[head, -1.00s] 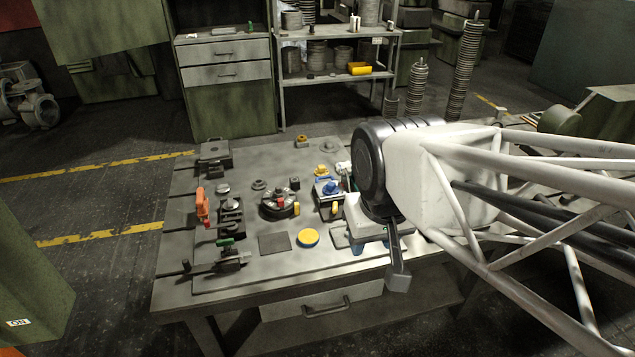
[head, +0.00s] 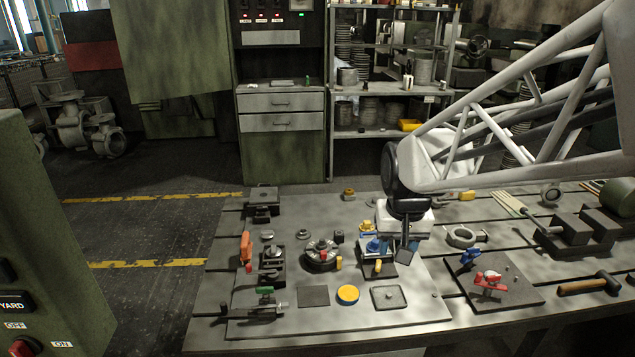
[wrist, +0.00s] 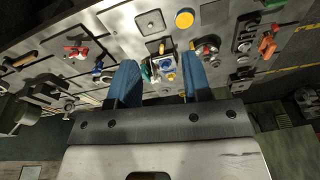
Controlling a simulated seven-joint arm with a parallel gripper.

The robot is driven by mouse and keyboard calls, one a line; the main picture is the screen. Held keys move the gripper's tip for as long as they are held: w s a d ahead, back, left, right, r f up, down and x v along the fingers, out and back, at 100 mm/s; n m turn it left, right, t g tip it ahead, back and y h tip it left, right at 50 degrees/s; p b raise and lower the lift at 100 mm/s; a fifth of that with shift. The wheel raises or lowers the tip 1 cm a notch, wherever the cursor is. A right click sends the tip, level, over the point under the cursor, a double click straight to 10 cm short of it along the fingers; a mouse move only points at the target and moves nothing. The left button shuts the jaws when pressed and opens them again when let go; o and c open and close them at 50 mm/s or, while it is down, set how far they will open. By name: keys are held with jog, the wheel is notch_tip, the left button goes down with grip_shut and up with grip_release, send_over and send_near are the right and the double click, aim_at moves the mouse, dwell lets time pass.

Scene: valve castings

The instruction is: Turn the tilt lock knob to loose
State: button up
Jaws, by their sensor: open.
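A small fixture (head: 378,262) with a blue knob-like part (head: 375,246) and a yellow handle stands on the grey plate. I cannot tell for sure that this is the tilt lock knob, nor read its setting. In the wrist view my gripper (wrist: 158,60) is open, with two blue fingers apart and nothing held.
A dark round fixture (head: 320,255) with red and yellow parts stands left of the blue one. A yellow disc (head: 348,294) and a square grey pad (head: 388,297) lie in front. A hammer (head: 590,285) and a red-handled part (head: 490,281) lie at the right.

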jog(key=w+d+f+m+g, duration=0.1)
jog(key=w+d+f, duration=0.1)
jog(key=w+f, duration=0.5)
jog(key=w+d+f, duration=0.2)
jog(key=w+f, duration=0.1)
jog(key=w, duration=0.7)
jog(key=m, duration=0.2)
send_over(379, 263)
jog(key=shift+g, duration=0.4)
jog(key=f, duration=1.5)
jog(key=shift+s+a, duration=0.15)
jog(key=shift+s, duration=0.15)
jog(key=shift+w+f, duration=0.2)
jog(key=shift+f, duration=0.1)
jog(key=shift+f, duration=3.9)
jog(key=shift+c, duration=0.2)
grip_shut()
